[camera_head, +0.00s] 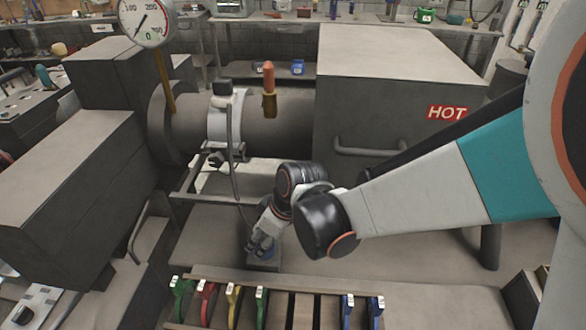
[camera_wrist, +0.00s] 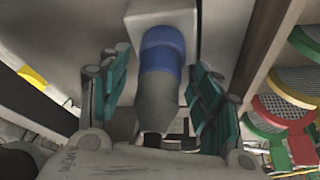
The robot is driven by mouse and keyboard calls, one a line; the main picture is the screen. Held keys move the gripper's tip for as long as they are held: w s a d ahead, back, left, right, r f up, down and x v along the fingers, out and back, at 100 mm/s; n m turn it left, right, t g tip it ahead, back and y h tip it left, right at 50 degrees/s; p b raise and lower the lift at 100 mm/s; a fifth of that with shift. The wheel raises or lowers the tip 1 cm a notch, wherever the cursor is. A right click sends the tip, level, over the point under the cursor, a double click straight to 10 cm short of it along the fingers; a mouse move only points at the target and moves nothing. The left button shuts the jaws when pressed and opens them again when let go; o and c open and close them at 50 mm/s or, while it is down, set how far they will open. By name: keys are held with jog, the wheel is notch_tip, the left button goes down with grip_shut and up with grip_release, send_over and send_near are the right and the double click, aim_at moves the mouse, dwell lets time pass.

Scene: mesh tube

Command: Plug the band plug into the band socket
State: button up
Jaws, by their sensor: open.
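My gripper (camera_head: 262,240) is low in front of the tube in the head view, pointing down. In the wrist view its teal-padded fingers (camera_wrist: 158,62) are open on both sides of a connector (camera_wrist: 160,75) with a blue collar and a tapered grey end; gaps show beside it. The connector's far end meets a pale block (camera_wrist: 160,14). It looks like the band plug, but its joint with the block is hard to make out. A grey cable (camera_head: 233,170) hangs from there towards my gripper.
A large grey box marked HOT (camera_head: 385,100) with a handle stands right of the band. An orange-tipped brass fitting (camera_head: 269,92) rises from the tube (camera_head: 290,120). A gauge (camera_head: 145,22) stands left. A rack with several coloured hanging pieces (camera_head: 232,300) lies in front.

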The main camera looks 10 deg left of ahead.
jog(key=shift+r, duration=0.1)
jog(key=v, duration=0.8)
jog(key=shift+s, duration=0.15)
dwell(0.4)
